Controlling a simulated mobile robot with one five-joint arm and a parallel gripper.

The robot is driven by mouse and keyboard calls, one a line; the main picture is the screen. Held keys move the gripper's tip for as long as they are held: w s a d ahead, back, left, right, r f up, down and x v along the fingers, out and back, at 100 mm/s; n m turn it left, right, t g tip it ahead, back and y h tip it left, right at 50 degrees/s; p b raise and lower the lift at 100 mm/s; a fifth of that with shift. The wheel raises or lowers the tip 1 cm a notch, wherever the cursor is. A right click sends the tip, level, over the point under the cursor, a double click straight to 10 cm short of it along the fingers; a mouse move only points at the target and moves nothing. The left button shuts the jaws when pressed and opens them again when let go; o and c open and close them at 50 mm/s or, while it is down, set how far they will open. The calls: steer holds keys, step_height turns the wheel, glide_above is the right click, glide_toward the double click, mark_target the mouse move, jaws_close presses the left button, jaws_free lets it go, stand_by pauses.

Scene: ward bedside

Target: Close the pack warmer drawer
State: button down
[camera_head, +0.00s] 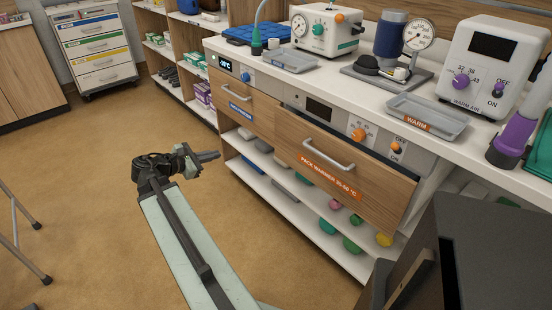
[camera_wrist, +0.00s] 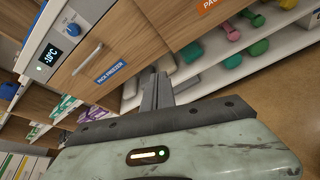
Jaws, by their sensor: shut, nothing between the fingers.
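The pack warmer drawer (camera_head: 365,180) has a wooden front with a metal bar handle (camera_head: 328,156) and an orange label. In the head view its front stands out from the cabinet, so it is partly open; its inside is hidden. In the wrist view only part of its front (camera_wrist: 178,20) shows at the top, with a piece of the orange label. My gripper (camera_head: 212,156) is shut and empty, left of the drawer and apart from its handle. In the wrist view my gripper (camera_wrist: 155,85) points toward the shelves below the drawers.
The pack freezer drawer (camera_head: 238,103) beside it looks shut. Open shelves (camera_head: 290,190) below hold packs and coloured dumbbells. The counter carries devices and a warm tray (camera_head: 428,116). A dark cabinet (camera_head: 490,250) stands at the lower right.

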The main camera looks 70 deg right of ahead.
steer(key=s+d+n+g+h+b, duration=0.3)
steer(key=s+d+n+g+b, duration=0.1)
steer(key=s+d, duration=0.45)
glide_toward(282, 127)
steer(key=x, duration=0.7)
steer(key=shift+r, duration=0.1)
steer(key=shift+a, duration=0.1)
